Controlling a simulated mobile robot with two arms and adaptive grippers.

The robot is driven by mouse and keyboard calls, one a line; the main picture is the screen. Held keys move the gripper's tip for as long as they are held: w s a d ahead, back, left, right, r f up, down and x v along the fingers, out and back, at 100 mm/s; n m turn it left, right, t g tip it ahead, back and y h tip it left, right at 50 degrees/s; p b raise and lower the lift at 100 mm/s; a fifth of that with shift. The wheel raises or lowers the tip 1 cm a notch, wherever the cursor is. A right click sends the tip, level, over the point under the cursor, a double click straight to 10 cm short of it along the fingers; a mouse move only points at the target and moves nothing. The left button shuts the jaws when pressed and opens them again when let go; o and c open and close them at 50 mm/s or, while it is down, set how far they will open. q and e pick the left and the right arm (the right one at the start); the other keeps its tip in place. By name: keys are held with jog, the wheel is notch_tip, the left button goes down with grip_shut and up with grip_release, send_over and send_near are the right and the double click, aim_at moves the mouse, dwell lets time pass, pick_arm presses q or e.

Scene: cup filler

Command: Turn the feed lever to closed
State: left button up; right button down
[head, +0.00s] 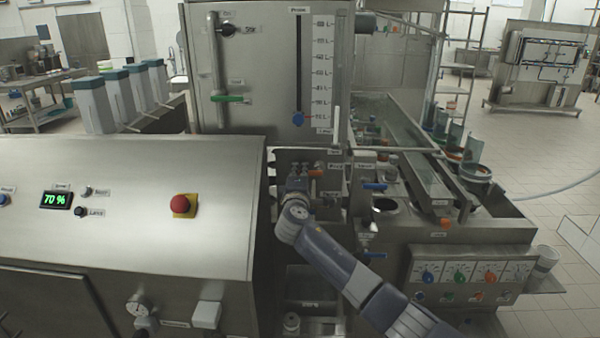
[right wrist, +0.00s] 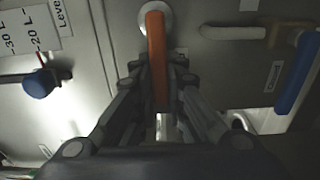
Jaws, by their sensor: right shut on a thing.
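An orange lever (right wrist: 156,50) sits between the two fingers of my right gripper (right wrist: 165,70) in the right wrist view. Its round pivot is at the top of that view, and its handle runs down between the fingers, which are shut on it. In the head view my right gripper (head: 298,172) is at the steel panel below the level gauge, with a little of the orange lever (head: 316,173) showing beside it. A label in the right wrist view (right wrist: 272,76) appears to read Closed. Small labels beside the lever in the head view are too small to read surely. My left gripper is not in view.
A blue gauge knob (head: 298,119) is above. A green-handled lever (head: 230,98) is on the tank front. A red emergency button (head: 183,206) is on the left console.

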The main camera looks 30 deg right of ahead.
jog(key=shift+f, duration=0.15)
jog(key=c, duration=1.6)
grip_release()
jog(key=v, duration=1.2)
